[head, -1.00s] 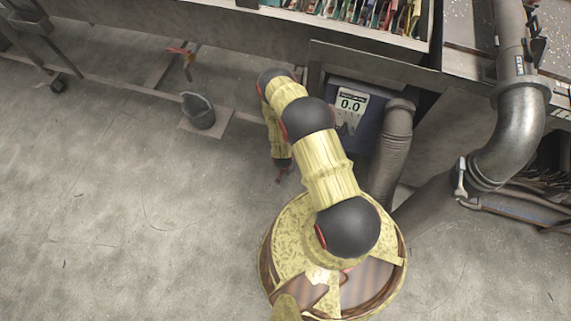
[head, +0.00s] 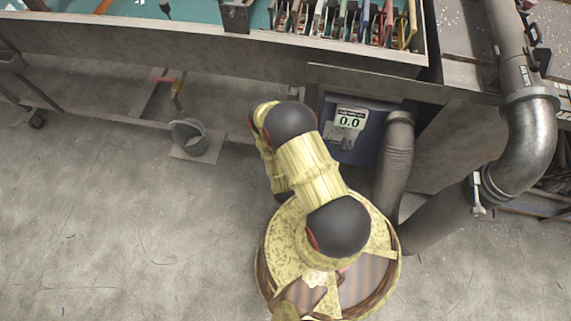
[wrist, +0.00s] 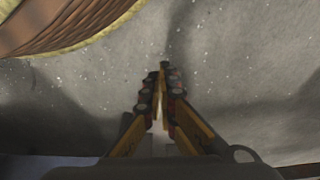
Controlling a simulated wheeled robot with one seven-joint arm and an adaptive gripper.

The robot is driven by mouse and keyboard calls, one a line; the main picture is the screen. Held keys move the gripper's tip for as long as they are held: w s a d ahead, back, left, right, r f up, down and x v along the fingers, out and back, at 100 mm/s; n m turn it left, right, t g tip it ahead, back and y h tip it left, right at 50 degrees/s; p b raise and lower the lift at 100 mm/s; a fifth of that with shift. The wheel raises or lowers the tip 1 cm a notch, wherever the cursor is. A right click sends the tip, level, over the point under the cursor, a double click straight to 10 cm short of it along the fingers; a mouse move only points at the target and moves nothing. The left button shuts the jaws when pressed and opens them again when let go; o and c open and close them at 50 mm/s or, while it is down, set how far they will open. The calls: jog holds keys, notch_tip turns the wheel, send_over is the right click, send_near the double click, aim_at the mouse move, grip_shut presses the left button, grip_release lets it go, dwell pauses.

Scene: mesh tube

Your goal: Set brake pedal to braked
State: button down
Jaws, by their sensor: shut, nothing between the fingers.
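A small red bar with a yellowish end (head: 170,80) sits low under the bench, left of centre in the head view. It may be the brake pedal, but it is too small to tell, and its setting cannot be read. My gripper (wrist: 163,85) shows in the wrist view, pointing at bare grey floor. Its dark-padded fingers are shut with nothing between them. The gripper is hidden in the head view by my arm, close to my round base and well apart from the red bar. No pedal shows in the wrist view.
The workbench (head: 200,42) runs across the back. The left floor is clear.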

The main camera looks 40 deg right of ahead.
jog(key=shift+f, duration=0.1)
dwell(0.3)
jog(key=shift+r+p, duration=0.55)
jog(key=shift+r, duration=0.2)
jog(key=shift+a, duration=0.1)
